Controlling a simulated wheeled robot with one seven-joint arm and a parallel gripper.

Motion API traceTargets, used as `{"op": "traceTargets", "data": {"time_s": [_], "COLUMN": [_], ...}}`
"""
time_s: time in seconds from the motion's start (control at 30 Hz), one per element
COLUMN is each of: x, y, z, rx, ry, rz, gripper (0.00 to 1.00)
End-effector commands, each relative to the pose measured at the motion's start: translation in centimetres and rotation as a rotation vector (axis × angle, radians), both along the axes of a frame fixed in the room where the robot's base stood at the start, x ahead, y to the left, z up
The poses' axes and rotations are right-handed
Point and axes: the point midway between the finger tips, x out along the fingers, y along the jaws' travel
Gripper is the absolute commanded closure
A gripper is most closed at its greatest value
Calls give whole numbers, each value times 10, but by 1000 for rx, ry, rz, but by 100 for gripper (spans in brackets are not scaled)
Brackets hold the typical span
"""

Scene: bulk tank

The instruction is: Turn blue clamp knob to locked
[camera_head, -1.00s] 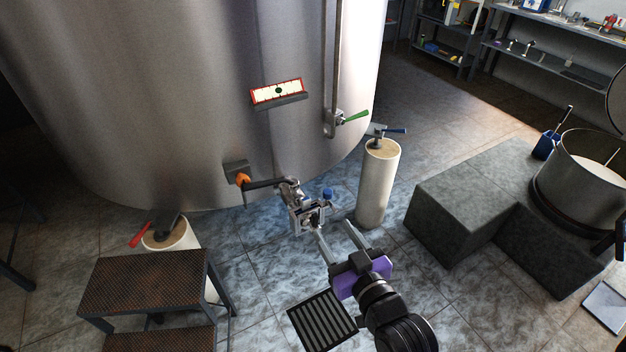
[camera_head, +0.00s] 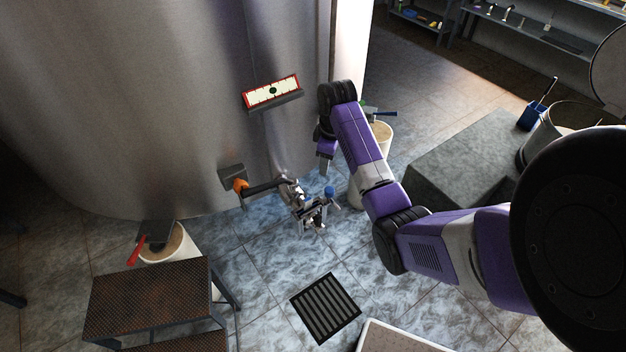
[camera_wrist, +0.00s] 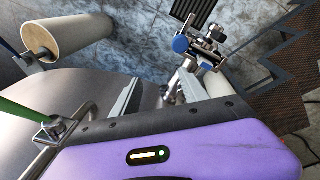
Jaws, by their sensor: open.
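The blue clamp knob (camera_head: 329,190) sits on the right side of a small metal clamp (camera_head: 307,208) at the end of the tank's outlet pipe. In the wrist view the knob (camera_wrist: 181,44) shows as a round blue cap beside the metal clamp (camera_wrist: 205,48), beyond the fingertips. My gripper (camera_head: 324,168) points down, above the knob and apart from it. The knob's locked or unlocked position cannot be told.
The steel tank (camera_head: 150,90) fills the left and back. A beige cylinder (camera_head: 381,132) stands behind my arm. A rusty step (camera_head: 145,295) is at lower left, stone blocks (camera_head: 470,160) at right. A floor grate (camera_head: 325,307) lies in front of the clamp.

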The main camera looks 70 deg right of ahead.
Motion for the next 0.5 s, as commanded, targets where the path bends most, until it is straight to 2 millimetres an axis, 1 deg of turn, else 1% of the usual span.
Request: {"op": "traceTargets", "data": {"time_s": [0.03, 0.1, 0.2, 0.27, 0.37, 0.5], "x": [-11, -21, -28, -29, -29, -29], "y": [12, 23, 31, 31, 31, 31], "z": [-7, -9, -10, -13, -23, -44], "rx": [49, 91, 121, 122, 122, 121], "ry": [49, 92, 123, 126, 126, 125], "rz": [31, 71, 112, 124, 125, 125], "gripper": [48, 48, 48, 48, 48, 48]}}
